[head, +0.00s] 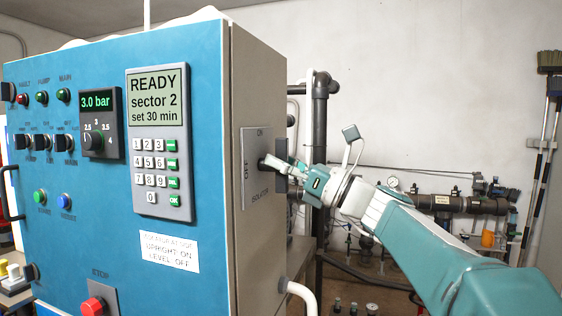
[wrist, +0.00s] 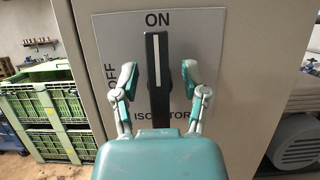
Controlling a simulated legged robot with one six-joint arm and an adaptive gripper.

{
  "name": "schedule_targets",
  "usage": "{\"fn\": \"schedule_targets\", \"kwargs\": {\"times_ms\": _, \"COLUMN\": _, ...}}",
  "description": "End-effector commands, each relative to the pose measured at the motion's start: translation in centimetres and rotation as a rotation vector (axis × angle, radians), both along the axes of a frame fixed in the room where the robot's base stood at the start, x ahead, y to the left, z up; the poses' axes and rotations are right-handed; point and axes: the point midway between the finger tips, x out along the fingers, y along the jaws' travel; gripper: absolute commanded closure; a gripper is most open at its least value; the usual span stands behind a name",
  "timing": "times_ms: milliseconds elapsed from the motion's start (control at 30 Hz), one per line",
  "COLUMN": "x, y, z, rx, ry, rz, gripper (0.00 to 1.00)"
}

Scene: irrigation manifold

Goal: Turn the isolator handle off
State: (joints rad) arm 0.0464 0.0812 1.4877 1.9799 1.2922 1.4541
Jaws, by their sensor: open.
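The isolator handle (wrist: 155,72) is a black bar with a white stripe. In the wrist view it stands upright, its top under the word ON, on a grey plate (wrist: 205,40) that also reads OFF at the left and ISOLATOR below. My gripper (wrist: 158,80) is open, with one finger on each side of the handle and a visible gap on both sides. In the head view my gripper (head: 283,168) is at the plate (head: 252,190) on the cabinet's side and hides much of the handle.
The blue cabinet front (head: 100,210) carries a keypad (head: 160,145), a red stop button (head: 92,306) and a label (head: 170,250) reading upright on, level off. A white bent pipe (head: 300,293) juts out below the plate. Green crates (wrist: 45,95) stand at the left in the wrist view.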

Motion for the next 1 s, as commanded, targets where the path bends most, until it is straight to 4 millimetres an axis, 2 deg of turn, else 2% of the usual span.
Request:
{"fn": "schedule_targets", "kwargs": {"times_ms": 167, "x": 0.02, "y": 0.00, "z": -0.01, "rx": 0.000, "ry": 0.000, "rz": -0.001, "gripper": 0.43}}
{"fn": "schedule_targets", "kwargs": {"times_ms": 200, "x": 0.02, "y": -0.01, "z": -0.01, "rx": 0.000, "ry": 0.000, "rz": -0.001, "gripper": 0.52}}
{"fn": "schedule_targets", "kwargs": {"times_ms": 267, "x": 0.02, "y": -0.01, "z": -0.01, "rx": 0.000, "ry": 0.000, "rz": 0.000, "gripper": 0.79}}
{"fn": "schedule_targets", "kwargs": {"times_ms": 300, "x": 0.01, "y": -0.02, "z": -0.02, "rx": 0.000, "ry": 0.000, "rz": 0.000, "gripper": 0.96}}
{"fn": "schedule_targets", "kwargs": {"times_ms": 333, "x": 0.01, "y": -0.02, "z": -0.02, "rx": 0.000, "ry": 0.000, "rz": -0.001, "gripper": 1.00}}
{"fn": "schedule_targets", "kwargs": {"times_ms": 767, "x": 0.06, "y": -0.04, "z": -0.08, "rx": -0.014, "ry": -0.035, "rz": -0.001, "gripper": 1.00}}
{"fn": "schedule_targets", "kwargs": {"times_ms": 1000, "x": -0.03, "y": -0.02, "z": -0.12, "rx": -0.060, "ry": -0.162, "rz": -0.001, "gripper": 1.00}}
